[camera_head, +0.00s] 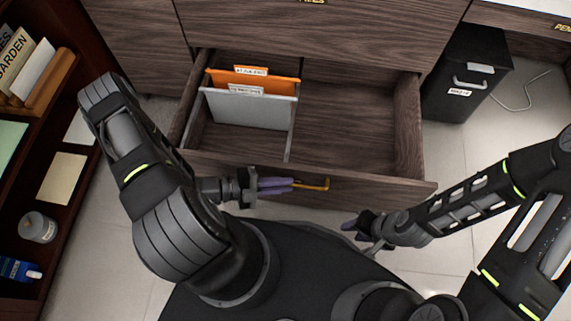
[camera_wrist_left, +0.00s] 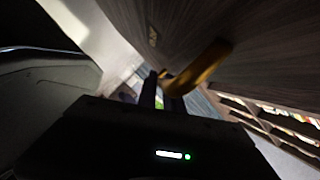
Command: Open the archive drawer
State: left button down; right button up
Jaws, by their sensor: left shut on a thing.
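The archive drawer (camera_head: 350,125) of dark wood stands pulled out from the cabinet in the head view, its inside visible from above. Its brass handle (camera_head: 312,186) is on the front panel. My left gripper (camera_head: 277,185) is shut on the handle. In the left wrist view, the brass handle (camera_wrist_left: 205,70) runs between the dark fingers of my left gripper (camera_wrist_left: 160,92). My right gripper (camera_head: 355,228) hangs in front of the drawer's right half, apart from it and holding nothing visible; its finger gap is unclear.
Orange (camera_head: 250,80) and grey folders (camera_head: 248,108) stand in the drawer's left compartment; the right compartment is empty. A dark shelf (camera_head: 75,120) is at left. A black bin-like box (camera_head: 470,75) stands right of the drawer.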

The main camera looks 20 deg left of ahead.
pick_arm(q)
jog(key=s+d, duration=0.1)
jog(key=s, duration=0.5)
jog(key=shift+d, duration=0.25)
jog(key=shift+s, duration=0.1)
jog(key=c, duration=1.5)
grip_release()
jog(key=p+v, duration=0.1)
jog(key=v, duration=0.6)
jog(key=shift+s+a, duration=0.2)
jog(key=shift+a, duration=0.15)
jog(key=shift+s+a, duration=0.1)
